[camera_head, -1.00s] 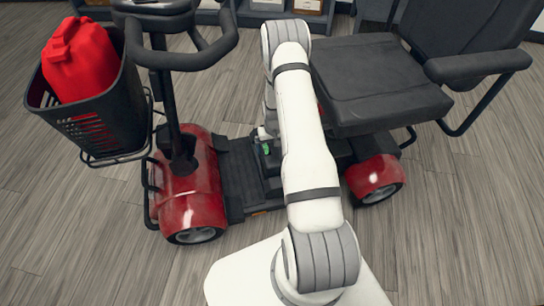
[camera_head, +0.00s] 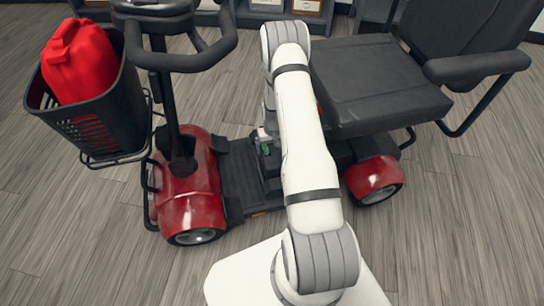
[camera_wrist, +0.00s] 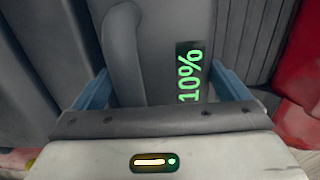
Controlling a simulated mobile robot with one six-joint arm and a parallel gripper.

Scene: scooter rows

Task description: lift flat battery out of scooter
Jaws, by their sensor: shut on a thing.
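The red mobility scooter (camera_head: 190,196) stands side-on in front of me in the head view. The flat battery (camera_head: 266,153) shows as a small dark block with a green display, over the scooter's deck beside my arm, which hides much of it. In the wrist view the grey battery (camera_wrist: 180,25) fills the middle, with its handle (camera_wrist: 123,50) and a green 10% readout. My gripper (camera_wrist: 163,86) has a blue finger on each side and is shut on the battery. I cannot tell how far the battery is clear of its bay.
The black seat (camera_head: 375,85) rises close to the right of my arm. The steering column (camera_head: 168,100) and a basket (camera_head: 118,115) with a red canister (camera_head: 80,60) stand left. Shelves (camera_head: 205,12) are at the back. Floor is clear around the scooter.

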